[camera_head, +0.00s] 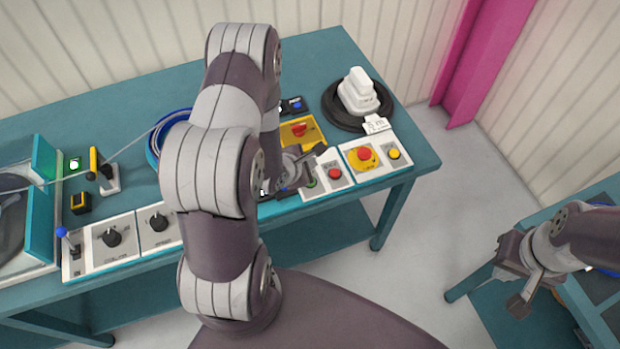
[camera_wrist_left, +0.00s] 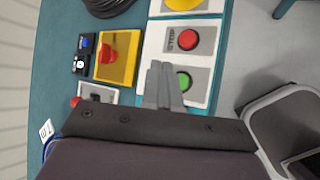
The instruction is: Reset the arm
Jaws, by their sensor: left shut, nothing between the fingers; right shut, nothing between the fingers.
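My left arm rises from the bottom of the head view and bends over the teal table. My left gripper (camera_head: 312,165) is over the control panels, beside the red stop button (camera_head: 335,173). In the left wrist view its fingers (camera_wrist_left: 165,85) are shut and empty, close to the green button (camera_wrist_left: 184,81); I cannot tell whether they touch it. The red button (camera_wrist_left: 187,40) lies just beyond. My right gripper (camera_head: 512,272) hangs at the right, shut and empty, apart from the left table and near a second teal table.
The teal table (camera_head: 405,165) carries a yellow panel with a red switch (camera_head: 299,130), a yellow emergency stop panel (camera_head: 362,157), a black disc with a white device (camera_head: 358,95), and a blue cable reel (camera_head: 155,140) partly hidden by my arm. A pink post (camera_head: 480,60) stands behind. Floor between tables is clear.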

